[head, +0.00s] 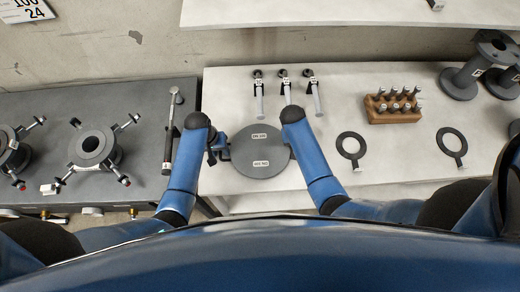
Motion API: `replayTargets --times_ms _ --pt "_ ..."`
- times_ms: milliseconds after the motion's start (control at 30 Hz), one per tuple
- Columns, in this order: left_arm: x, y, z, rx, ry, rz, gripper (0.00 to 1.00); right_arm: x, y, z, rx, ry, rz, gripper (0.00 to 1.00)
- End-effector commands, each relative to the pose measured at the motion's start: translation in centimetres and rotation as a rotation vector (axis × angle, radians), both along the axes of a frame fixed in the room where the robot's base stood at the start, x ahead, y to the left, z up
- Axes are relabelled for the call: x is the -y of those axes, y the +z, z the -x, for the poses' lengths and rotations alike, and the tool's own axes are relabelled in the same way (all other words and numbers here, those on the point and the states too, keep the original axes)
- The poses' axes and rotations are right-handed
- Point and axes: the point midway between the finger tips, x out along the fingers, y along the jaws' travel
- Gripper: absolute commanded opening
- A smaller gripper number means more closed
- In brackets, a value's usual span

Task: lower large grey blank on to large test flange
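The large grey blank (260,165) is a round dark grey disc with two white labels. It is over the front of the pale bench between my two forearms; I cannot tell whether it rests there or is raised. My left gripper (216,148) is at the disc's left edge, by a handle, partly covered by my blue arm; its finger opening is unclear. My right gripper is hidden behind my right forearm at the disc's right edge. A flange (91,144) with a round bore and several swing clamps stands on the dark bench at left, apart from the blank.
Another clamped flange (12,157) is at the far left. A long-handled tool (169,146) lies between it and my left arm. Behind the blank lie several small tools (259,93).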

Motion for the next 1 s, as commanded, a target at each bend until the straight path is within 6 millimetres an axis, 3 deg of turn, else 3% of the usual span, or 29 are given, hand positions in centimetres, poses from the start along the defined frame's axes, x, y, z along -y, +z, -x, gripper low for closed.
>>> replayTargets --times_ms 33,133,267,1000 --pt "0.00 0.01 0.00 0.000 0.000 0.000 0.35 0.00 0.01 0.00 0.000 0.000 0.000 0.17" --pt "0.00 0.01 0.00 0.000 0.000 0.000 0.19 0.00 0.01 0.00 0.000 0.000 0.000 0.02" --pt "-0.01 0.01 0.01 0.000 0.000 0.000 0.00 0.01 0.02 0.00 0.000 0.000 0.000 0.00" --pt "-0.06 -0.02 0.05 -0.001 0.001 -0.001 0.00 0.03 0.04 -0.02 0.001 -0.002 0.001 0.00"
